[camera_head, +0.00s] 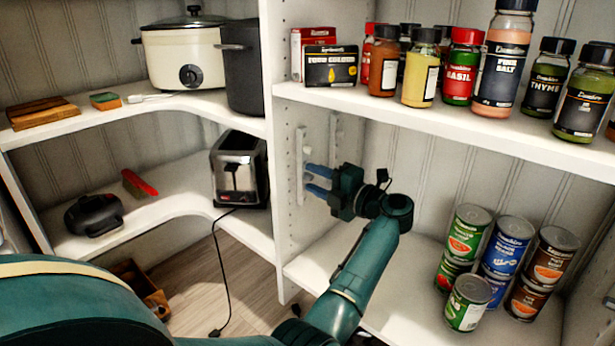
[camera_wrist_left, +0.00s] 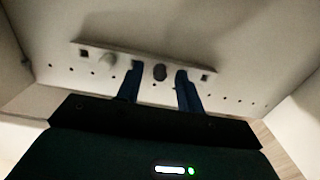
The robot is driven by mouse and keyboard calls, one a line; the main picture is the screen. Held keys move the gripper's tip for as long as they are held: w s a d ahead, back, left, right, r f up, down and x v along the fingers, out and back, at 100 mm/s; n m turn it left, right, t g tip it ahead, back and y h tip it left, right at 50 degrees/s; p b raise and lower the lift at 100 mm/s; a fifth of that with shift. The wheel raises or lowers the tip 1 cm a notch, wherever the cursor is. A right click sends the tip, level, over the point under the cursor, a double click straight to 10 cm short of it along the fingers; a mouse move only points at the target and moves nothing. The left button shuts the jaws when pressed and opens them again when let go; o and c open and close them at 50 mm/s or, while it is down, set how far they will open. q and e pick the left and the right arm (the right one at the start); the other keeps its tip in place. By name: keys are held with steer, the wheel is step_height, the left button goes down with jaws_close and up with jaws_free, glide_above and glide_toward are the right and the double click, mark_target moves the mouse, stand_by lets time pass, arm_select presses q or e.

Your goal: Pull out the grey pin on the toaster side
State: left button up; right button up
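In the left wrist view, a dark grey pin (camera_wrist_left: 160,72) stands in a pale rail (camera_wrist_left: 205,66) against a white panel. A lighter knob-like pin (camera_wrist_left: 108,60) sits further left on the same rail. My left gripper (camera_wrist_left: 158,76) is open, with one blue finger on each side of the grey pin; contact cannot be told. In the head view, my left gripper (camera_head: 309,178) points left at the rail (camera_head: 300,150) on the upright divider. The black and silver toaster (camera_head: 238,170) stands on the shelf beyond this divider. The grey pin is not clear there. My right gripper is not in view.
Spice jars (camera_head: 463,68) line the upper right shelf (camera_head: 440,118) above my gripper. Several cans (camera_head: 508,245) stand on the lower right shelf. A black cable (camera_head: 222,265) hangs from the toaster. The lower shelf (camera_head: 335,250) is bare beneath my gripper.

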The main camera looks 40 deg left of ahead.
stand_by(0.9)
arm_select(q)
jaws_close()
stand_by(0.7)
steer(key=d, duration=0.6)
steer(key=shift+s, duration=0.25)
stand_by(0.7)
